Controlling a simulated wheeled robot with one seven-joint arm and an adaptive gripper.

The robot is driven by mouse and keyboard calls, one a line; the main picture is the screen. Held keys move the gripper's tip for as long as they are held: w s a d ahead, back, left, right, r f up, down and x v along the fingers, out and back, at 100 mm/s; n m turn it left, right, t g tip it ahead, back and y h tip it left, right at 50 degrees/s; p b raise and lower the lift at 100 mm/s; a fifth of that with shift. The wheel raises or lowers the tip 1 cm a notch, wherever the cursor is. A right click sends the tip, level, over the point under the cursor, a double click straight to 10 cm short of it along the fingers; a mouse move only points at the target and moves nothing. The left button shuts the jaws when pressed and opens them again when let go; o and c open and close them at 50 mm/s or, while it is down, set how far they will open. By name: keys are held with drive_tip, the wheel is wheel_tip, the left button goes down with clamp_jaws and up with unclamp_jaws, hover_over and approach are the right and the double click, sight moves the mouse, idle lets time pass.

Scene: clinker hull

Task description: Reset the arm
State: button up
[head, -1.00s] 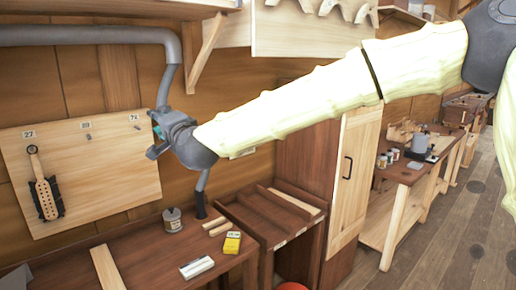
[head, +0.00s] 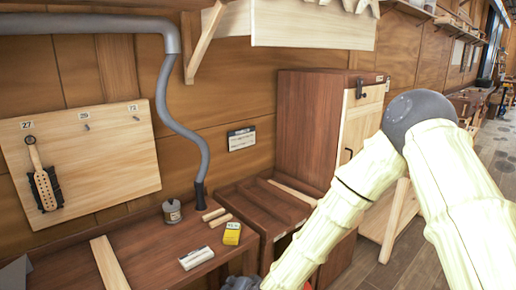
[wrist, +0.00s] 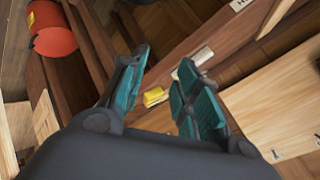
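My gripper (wrist: 160,90) is open and empty in the wrist view, its teal-padded fingers spread apart. In the head view only a dark part of my wrist end shows at the bottom edge, in front of the wooden bench unit, and the fingers are out of the frame. My arm, in a pale cover, is folded on the right side, its elbow raised in front of the tall cabinet.
A workbench (head: 150,262) holds a yellow box (head: 232,233), a whitish block (head: 196,258) and a grey can (head: 172,211). The tall cabinet (head: 305,125) stands close to my arm. A red bucket (wrist: 52,30) shows in the wrist view.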

drive_tip(key=s+d+f+n+g+h, duration=0.2)
drive_tip(key=s+d+f+g+h, duration=0.15)
drive_tip(key=s+d+f, duration=1.35)
drive_tip(key=s+d+f+n+g+h, duration=0.1)
drive_tip(key=s+d+f+g, duration=0.1)
drive_tip(key=s+d, duration=0.4)
drive_tip(key=s+d+f+n+g+h+b, duration=0.1)
drive_tip(key=s+d+f, duration=0.4)
drive_tip(key=s, duration=1)
drive_tip(key=shift+d+f+g, duration=0.3)
drive_tip(key=shift+d+g, duration=0.55)
drive_tip(key=shift+w, duration=0.1)
